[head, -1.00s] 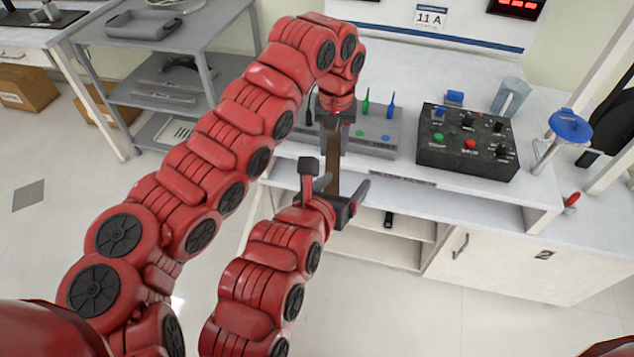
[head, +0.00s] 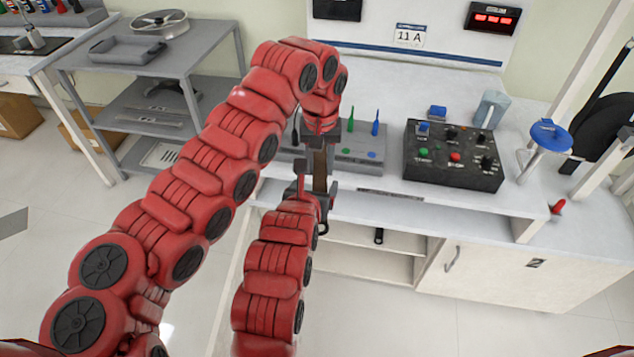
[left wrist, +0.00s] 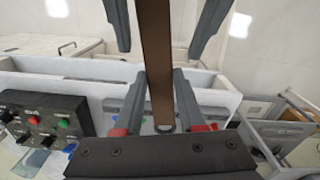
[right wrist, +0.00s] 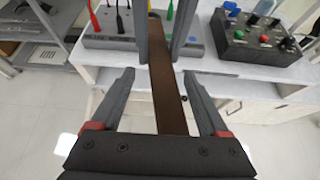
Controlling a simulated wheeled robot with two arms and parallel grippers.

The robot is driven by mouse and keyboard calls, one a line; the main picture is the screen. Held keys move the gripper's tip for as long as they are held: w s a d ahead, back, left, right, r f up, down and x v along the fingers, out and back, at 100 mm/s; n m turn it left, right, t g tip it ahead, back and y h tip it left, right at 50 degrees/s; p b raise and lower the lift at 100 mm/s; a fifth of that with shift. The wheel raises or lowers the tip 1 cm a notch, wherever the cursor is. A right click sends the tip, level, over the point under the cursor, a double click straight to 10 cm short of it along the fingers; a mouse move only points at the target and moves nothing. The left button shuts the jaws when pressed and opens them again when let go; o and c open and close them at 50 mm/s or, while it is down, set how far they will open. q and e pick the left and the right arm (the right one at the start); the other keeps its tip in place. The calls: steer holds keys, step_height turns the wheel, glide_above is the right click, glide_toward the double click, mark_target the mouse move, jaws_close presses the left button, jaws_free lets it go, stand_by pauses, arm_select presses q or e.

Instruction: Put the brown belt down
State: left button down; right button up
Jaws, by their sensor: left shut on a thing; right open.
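The brown belt (head: 319,170) is a strip stretched between my two grippers in the head view, in front of the workbench's front edge. My left gripper (head: 322,135) is shut on its upper part. My right gripper (head: 316,190) is below it, open, with its fingers on either side of the belt. In the right wrist view, the belt (right wrist: 167,85) runs between my right gripper's spread fingers (right wrist: 160,85). In the left wrist view, the belt (left wrist: 157,55) runs away from my left gripper (left wrist: 160,85). Whether the right fingers touch the belt is unclear.
The workbench (head: 400,202) has a grey tray with green and blue pegs (head: 358,160) and a black control box (head: 453,155) with knobs. A blue-topped stand (head: 548,140) is at the right. A grey shelf cart (head: 160,60) stands at the left.

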steer(key=shift+w+d+f, duration=0.1)
steer(key=shift+w+f, duration=0.2)
steer(key=shift+w, duration=0.15)
arm_select(q)
steer(key=shift+d, duration=0.1)
arm_select(e)
jaws_close()
arm_select(q)
steer(key=shift+c, duration=2)
jaws_free()
